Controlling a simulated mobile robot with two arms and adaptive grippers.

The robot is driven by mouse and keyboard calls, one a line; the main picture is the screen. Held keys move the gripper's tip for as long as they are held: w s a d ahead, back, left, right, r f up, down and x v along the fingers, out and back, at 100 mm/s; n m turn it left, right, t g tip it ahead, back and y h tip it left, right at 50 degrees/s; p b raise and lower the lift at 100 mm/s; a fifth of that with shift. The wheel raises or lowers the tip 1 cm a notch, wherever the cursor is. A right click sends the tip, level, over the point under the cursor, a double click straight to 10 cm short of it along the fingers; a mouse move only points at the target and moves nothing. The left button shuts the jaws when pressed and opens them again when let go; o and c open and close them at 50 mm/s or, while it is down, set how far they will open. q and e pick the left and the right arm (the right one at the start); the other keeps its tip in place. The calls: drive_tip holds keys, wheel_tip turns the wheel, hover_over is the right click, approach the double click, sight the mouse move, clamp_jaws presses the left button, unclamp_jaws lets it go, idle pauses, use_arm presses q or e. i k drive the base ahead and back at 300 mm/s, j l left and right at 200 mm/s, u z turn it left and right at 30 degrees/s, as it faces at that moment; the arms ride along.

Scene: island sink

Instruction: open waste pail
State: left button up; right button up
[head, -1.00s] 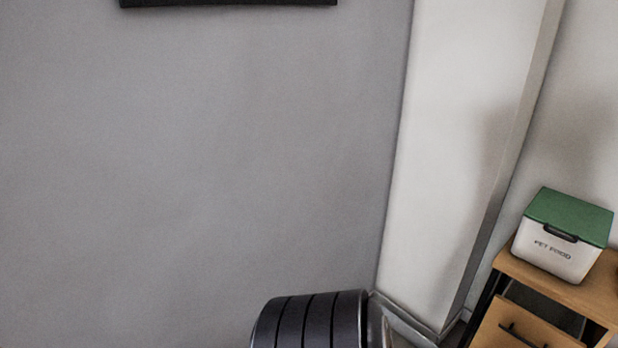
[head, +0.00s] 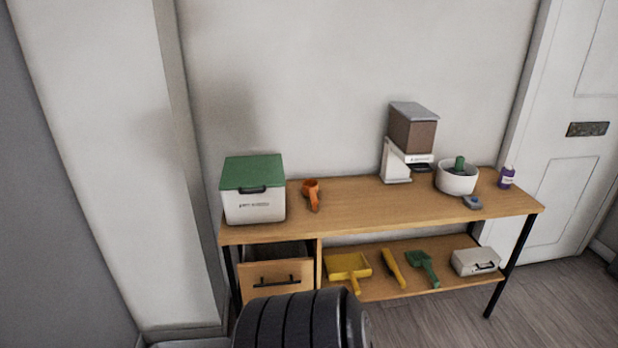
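I cannot make out a thing that is clearly the waste pail. A white box with a green lid and a dark handle (head: 254,205) stands on the left end of the wooden table; its lid is shut, and its front lettering is too blurred to read now. Neither of my grippers is in view. A dark ribbed part, likely of my own body, covers the bottom middle of the view.
The wooden table (head: 350,212) stands against the wall. On it are an orange scoop (head: 311,194), a dispenser (head: 412,138), a white bowl (head: 456,178) and a purple jar (head: 507,178). Below are a drawer (head: 277,277) and a yellow dustpan (head: 348,268). Floor is free at right.

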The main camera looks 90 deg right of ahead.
sight(274, 268)
drive_tip(key=z, duration=2)
